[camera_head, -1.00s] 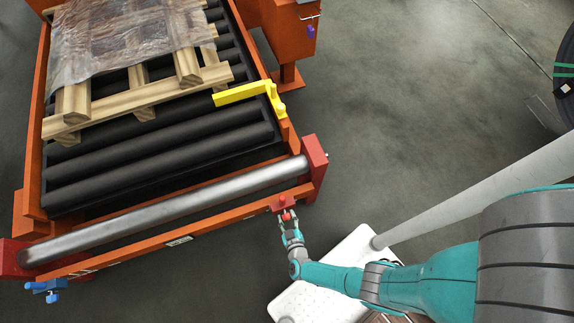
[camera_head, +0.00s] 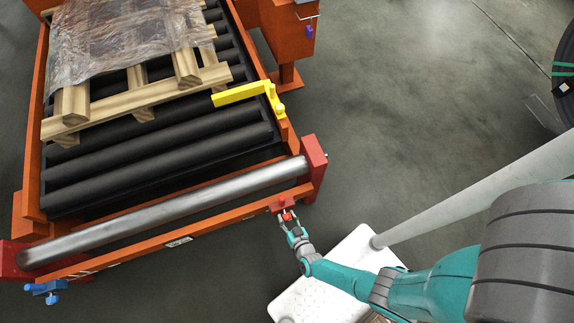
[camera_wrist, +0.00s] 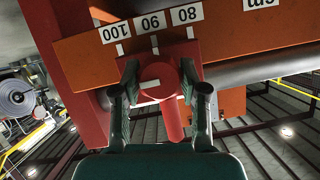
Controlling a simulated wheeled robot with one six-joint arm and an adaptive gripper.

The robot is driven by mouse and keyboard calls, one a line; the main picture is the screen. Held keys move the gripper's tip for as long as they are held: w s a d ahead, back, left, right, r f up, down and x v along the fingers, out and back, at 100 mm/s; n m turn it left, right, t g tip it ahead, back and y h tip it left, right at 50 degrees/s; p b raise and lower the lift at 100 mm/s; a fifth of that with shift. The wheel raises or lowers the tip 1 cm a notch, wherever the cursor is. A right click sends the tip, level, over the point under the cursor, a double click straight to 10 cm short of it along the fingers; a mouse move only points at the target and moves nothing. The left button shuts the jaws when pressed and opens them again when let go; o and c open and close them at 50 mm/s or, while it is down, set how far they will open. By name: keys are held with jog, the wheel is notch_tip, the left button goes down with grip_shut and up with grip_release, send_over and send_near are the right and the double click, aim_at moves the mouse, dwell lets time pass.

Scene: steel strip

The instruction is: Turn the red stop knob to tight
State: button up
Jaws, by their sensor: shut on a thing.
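The red stop knob (camera_wrist: 158,78) is a round red head with a white line pointing left in the wrist view. It sits on a red block (camera_head: 277,204) on the front rail, below the roller's right end, and shows small in the head view (camera_head: 287,216). My gripper (camera_wrist: 160,92) has one finger on each side of the knob and is shut on it; its fingertips also show in the head view (camera_head: 288,221). A red rod (camera_wrist: 173,122) shows just below the knob; how it joins is unclear. Scale labels 100, 90 and 80 (camera_wrist: 152,22) lie beyond the knob.
A steel roller (camera_head: 165,213) spans the orange frame (camera_head: 150,246) between red end blocks. A yellow bracket (camera_head: 243,94), a wrapped wooden pallet (camera_head: 150,98) and a blue clamp (camera_head: 48,289) are farther off. Grey floor (camera_head: 400,110) is open to the right.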

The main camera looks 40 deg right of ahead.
jog(key=m+t+y, duration=0.1)
jog(key=m, duration=0.2)
jog(key=shift+d+m+y, duration=0.15)
jog(key=shift+m+y, duration=0.15)
jog(key=shift+y, duration=0.1)
jog(key=shift+m+t+y, duration=0.4)
jog(key=shift+m+y, duration=0.1)
jog(key=shift+m, duration=0.9)
jog(key=o, duration=1.1)
jog(key=shift+o, duration=0.2)
jog(key=shift+s, duration=0.1)
jog(key=v, duration=0.7)
jog(key=shift+s+f, duration=0.15)
jog(key=shift+s, duration=0.05)
jog(key=shift+d, duration=0.1)
